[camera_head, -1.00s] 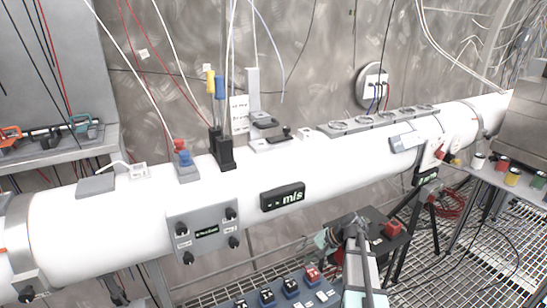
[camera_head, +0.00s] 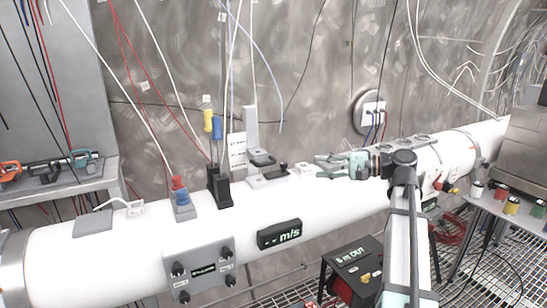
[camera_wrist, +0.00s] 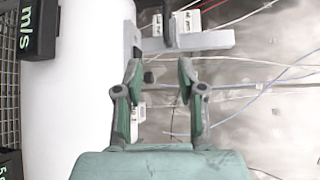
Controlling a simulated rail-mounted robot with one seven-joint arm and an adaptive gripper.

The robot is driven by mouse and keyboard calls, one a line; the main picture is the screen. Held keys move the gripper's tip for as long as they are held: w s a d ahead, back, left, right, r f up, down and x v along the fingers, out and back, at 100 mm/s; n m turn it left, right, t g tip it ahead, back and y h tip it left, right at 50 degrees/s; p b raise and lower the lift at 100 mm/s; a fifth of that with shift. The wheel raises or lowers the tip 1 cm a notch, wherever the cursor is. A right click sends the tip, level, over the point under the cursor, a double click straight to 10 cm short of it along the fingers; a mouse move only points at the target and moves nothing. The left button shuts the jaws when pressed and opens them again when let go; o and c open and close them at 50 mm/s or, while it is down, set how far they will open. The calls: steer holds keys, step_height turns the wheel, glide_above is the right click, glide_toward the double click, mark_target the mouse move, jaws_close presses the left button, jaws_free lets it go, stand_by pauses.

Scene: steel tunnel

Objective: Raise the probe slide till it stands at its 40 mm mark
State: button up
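The probe slide stands on top of the white duct. Its grey upright post (camera_head: 251,128) rises from a flat grey base (camera_head: 268,179), and a dark-topped grey carriage (camera_head: 262,157) sits low on the post. A pale card with print (camera_head: 237,150) stands beside it; its marks are too small to read. The post (camera_wrist: 208,41) also shows in the wrist view, with a dark rod crossing it. My gripper (camera_head: 320,166) is to the right of the slide, pointing left at it, apart from it. In the wrist view my gripper (camera_wrist: 160,70) is open, with nothing held.
Blue and yellow handled probes (camera_head: 217,128) stand in a black holder (camera_head: 219,187) just left of the slide. A small white block (camera_head: 302,169) sits between base and gripper. Thin cables hang behind. A dark m/s display (camera_head: 279,234) is on the duct's front.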

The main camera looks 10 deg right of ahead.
mark_target(270, 163)
steer(key=p+x, duration=0.1)
steer(key=x, duration=0.4)
steer(key=r+p+x, duration=0.1)
steer(key=x, duration=0.5)
steer(key=p+x, duration=0.2)
steer(key=x, duration=0.4)
steer(key=shift+a+r, duration=0.1)
steer(key=shift+a, duration=0.35)
steer(key=shift+s, duration=0.1)
jaws_close()
steer(key=shift+r, duration=0.1)
